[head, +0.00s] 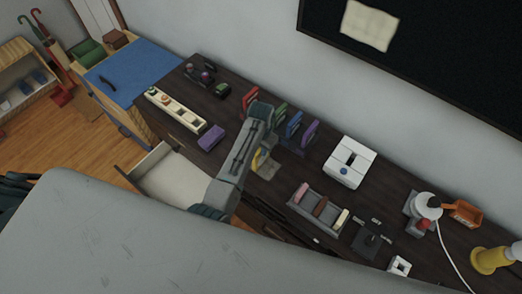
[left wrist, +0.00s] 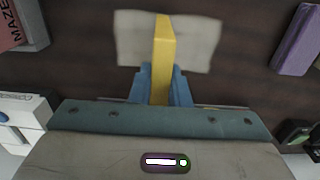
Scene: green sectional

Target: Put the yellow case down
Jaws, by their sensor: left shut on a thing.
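The yellow case (left wrist: 164,45) stands on edge between the two blue fingers of my left gripper (left wrist: 160,88), which is shut on it. In the left wrist view a cream-coloured flat piece (left wrist: 195,42) shows behind and on both sides of the case. I cannot tell whether the case touches it. In the head view part of the yellow case (head: 257,158) shows beside my left forearm, over the dark dresser top (head: 235,90). The fingers are hidden there. My right gripper is not in view.
Upright red (head: 250,98), green (head: 280,112), blue (head: 294,124) and purple (head: 310,132) cases stand behind my arm. A purple block (head: 211,138) lies left of it, above an open drawer (head: 170,178). A white box (head: 349,160) and a grey tray (head: 317,208) stand to the right.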

